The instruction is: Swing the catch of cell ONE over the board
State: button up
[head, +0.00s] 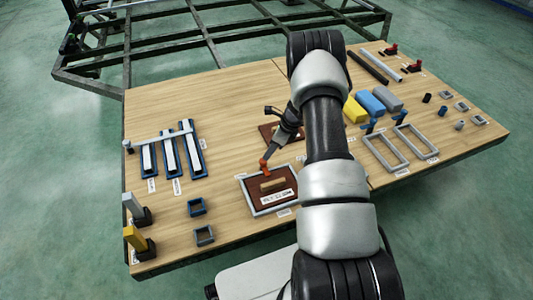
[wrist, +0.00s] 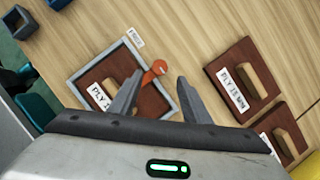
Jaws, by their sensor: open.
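The cell is a grey rectangular frame (head: 248,199) on the bench with a brown board (head: 262,178) inside. The board has a light wooden grip block and a white "PLY" label; the frame (wrist: 95,60) and board (wrist: 153,101) also show in the wrist view. An orange catch (head: 264,166) stands at the frame's far edge; it also shows in the wrist view (wrist: 153,73). My gripper (wrist: 160,77) is open, with its two fingers on either side of the catch. I cannot tell whether they touch it. The left finger hides part of the board and possibly the catch's end.
Two more brown boards with wooden grips, one (wrist: 225,70) labelled "PLY 15 MM", lie to the right in the wrist view. Blue trays (head: 168,155) stand left, empty grey frames (head: 384,152) right. Small square holders (head: 204,235) sit near the front edge.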

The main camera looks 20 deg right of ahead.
jog(key=p+v, duration=0.2)
jog(key=v, duration=0.8)
jog(key=s+a+r+n, duration=0.3)
jog(key=a+r+n, duration=0.1)
jog(key=r, duration=0.5)
jog(key=s+a+r+n, duration=0.2)
jog(key=a+r+n, duration=0.2)
jog(key=r, duration=0.4)
jog(key=s+a+r+n, duration=0.3)
jog(key=a+r+n, duration=0.1)
jog(key=r, duration=0.5)
jog(key=s+a+r+n+t+h, duration=0.1)
jog(key=s+a+r+n, duration=0.1)
jog(key=s+r+n, duration=0.45)
jog(key=s+a+r+n+t+h+p, duration=0.15)
jog(key=s+n, duration=0.25)
jog(key=s, duration=0.5)
jog(key=s+a+r+n+h, duration=0.1)
jog(key=s+a+r+n, duration=0.1)
jog(key=s+r+n, duration=0.45)
notch_tip(320, 180, up, 19)
jog(key=m+p, duration=0.2)
jog(key=p, duration=2)
jog(key=shift+s+a+r, duration=0.15)
jog(key=shift+s+a, duration=0.05)
jog(key=shift+s, duration=0.25)
